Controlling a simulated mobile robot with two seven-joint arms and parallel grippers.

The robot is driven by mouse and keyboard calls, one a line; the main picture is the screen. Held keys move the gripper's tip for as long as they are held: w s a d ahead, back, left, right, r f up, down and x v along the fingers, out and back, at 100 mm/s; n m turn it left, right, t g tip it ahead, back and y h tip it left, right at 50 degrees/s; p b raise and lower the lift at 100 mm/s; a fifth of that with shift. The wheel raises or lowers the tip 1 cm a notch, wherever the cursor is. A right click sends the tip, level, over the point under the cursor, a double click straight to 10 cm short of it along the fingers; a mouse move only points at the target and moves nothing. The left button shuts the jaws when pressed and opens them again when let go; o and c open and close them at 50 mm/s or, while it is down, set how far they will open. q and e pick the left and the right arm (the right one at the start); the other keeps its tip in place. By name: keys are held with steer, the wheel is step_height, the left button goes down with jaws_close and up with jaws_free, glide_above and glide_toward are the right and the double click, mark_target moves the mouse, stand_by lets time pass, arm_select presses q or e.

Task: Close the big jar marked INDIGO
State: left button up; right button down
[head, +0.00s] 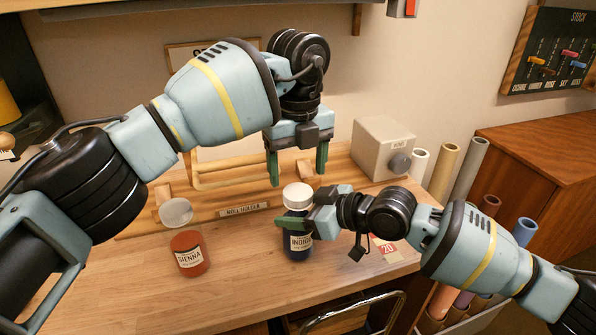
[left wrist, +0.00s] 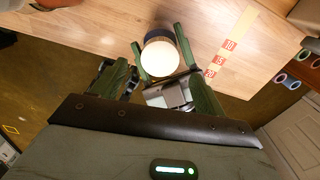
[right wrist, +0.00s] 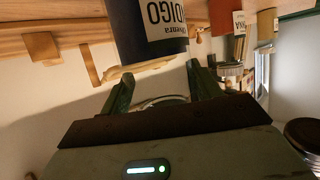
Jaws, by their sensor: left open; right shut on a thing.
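The dark blue jar marked INDIGO (head: 299,247) stands upright on the table, with its label towards the front. A white round lid (head: 297,196) sits at its top; I cannot tell whether it is fully seated. The lid also shows from above in the left wrist view (left wrist: 160,57). My right gripper (head: 293,223) is shut on the jar's upper body from the right. The jar's INDIGO label also shows in the right wrist view (right wrist: 165,20). My left gripper (head: 298,172) is open, pointing down above the lid, its fingers on either side and apart from it.
An orange-red jar marked SIENNA (head: 188,254) stands to the left, with a whitish round piece (head: 176,211) just above it. A roll holder (head: 243,209) and a grey box (head: 381,148) are behind. Paper rolls (head: 468,165) stand at the right. The table's front left is clear.

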mark_target(298, 191)
arm_select(q)
steer(key=shift+c, duration=0.4)
steer(key=shift+d+r+n, duration=0.1)
steer(key=shift+r+n, duration=0.4)
steer(key=shift+r, duration=0.15)
steer(key=shift+r+n, duration=1.1)
steer(key=shift+n, duration=0.1)
steer(key=shift+f, duration=0.1)
steer(key=shift+f, duration=3.9)
steer(key=c, duration=1)
steer(key=shift+m, duration=1.7)
